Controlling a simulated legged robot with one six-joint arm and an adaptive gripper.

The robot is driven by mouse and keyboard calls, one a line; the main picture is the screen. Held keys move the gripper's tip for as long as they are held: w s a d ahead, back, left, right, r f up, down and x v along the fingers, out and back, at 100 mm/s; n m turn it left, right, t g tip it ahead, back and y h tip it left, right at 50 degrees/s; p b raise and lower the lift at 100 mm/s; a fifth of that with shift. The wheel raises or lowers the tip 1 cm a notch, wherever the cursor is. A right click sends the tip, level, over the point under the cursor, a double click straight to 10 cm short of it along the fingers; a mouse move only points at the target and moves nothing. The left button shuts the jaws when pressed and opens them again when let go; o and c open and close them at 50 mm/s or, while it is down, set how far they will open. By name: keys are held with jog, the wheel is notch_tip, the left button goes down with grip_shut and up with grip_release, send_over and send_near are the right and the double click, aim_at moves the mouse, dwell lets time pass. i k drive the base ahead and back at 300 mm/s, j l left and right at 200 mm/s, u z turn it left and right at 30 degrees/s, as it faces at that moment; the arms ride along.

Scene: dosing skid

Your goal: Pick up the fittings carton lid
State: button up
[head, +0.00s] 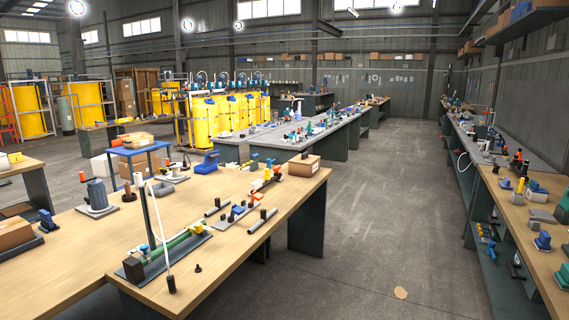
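Another brown carton (14,234) sits at the left edge of the same bench. More cartons (137,141) are stacked by a blue stand behind it. I cannot tell which of these is the fittings carton. A small flat tan piece (401,293) lies on the floor right of the bench; what it is is unclear. My gripper is not in this view.
The near wooden bench (90,260) holds a green pipe assembly (170,256), a grey motor (97,196) and several loose fittings. A long cluttered bench (520,215) runs along the right. The concrete floor (390,215) between them is mostly clear.

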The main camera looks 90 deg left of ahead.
aim_at(304, 158)
jog(key=u, duration=2.8)
jog(key=i+z, duration=0.3)
jog(key=i, duration=0.75)
jog(key=i+j+z, duration=0.1)
jog(key=i+z, duration=0.15)
jog(key=i, duration=0.85)
jog(key=i+z, duration=0.1)
jog(key=i, duration=1.35)
jog(key=i+u, duration=0.25)
jog(key=i, duration=0.5)
jog(key=i+l+u, duration=0.2)
jog(key=i, duration=0.55)
jog(key=i+j+u, duration=0.1)
jog(key=i+u, duration=0.3)
jog(key=i+l+u, duration=0.15)
jog(key=i+u, duration=0.3)
jog(key=i, duration=0.2)
jog(key=i+l+u, duration=0.25)
jog(key=i+u, duration=0.15)
jog(key=i, duration=0.1)
